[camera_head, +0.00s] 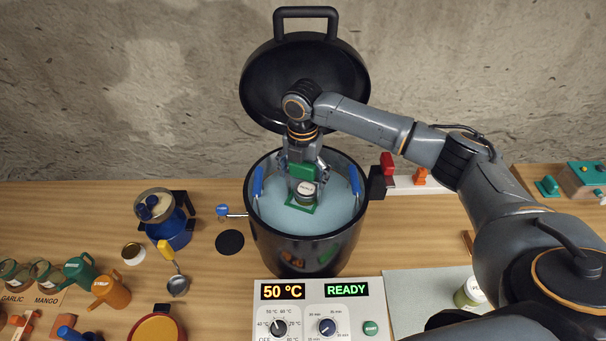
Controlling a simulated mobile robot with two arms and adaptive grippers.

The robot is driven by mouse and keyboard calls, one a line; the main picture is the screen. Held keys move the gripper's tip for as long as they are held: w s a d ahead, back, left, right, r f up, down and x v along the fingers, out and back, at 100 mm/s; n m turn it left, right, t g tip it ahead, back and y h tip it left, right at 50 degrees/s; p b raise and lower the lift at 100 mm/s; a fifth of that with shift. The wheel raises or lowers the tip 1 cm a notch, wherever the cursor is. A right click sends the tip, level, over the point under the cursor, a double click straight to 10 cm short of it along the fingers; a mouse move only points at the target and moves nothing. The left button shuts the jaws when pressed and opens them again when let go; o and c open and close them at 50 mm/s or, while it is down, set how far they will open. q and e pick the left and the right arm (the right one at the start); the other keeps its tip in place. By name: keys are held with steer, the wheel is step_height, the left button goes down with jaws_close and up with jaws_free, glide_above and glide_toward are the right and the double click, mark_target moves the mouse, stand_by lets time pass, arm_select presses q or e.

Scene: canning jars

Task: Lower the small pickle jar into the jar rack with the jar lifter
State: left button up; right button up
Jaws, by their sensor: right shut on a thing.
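My right gripper (304,162) reaches down over the big dark pot (300,235) and is shut on the green jar lifter (301,170). The small pickle jar (306,197), with a pale labelled lid, hangs below the gripper, with green parts of the lifter beside and below it. The jar is inside the pot's mouth, over the pale blue water; I cannot tell how deep it sits. Blue handles of the jar rack (258,181) show at both sides inside the pot; the rest of the rack is hidden. My left gripper is not in view.
The pot's black lid (303,85) stands open behind it. A control panel (318,309) in front reads 50 °C and READY. A green-filled jar (468,294) stands at the right.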

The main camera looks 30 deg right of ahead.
steer(key=shift+s+a, duration=0.95)
steer(key=shift+a, duration=0.2)
steer(key=shift+s+a, duration=0.95)
steer(key=shift+a, duration=0.2)
stand_by(2.3)
stand_by(0.6)
step_height(320, 180, up, 9)
stand_by(0.9)
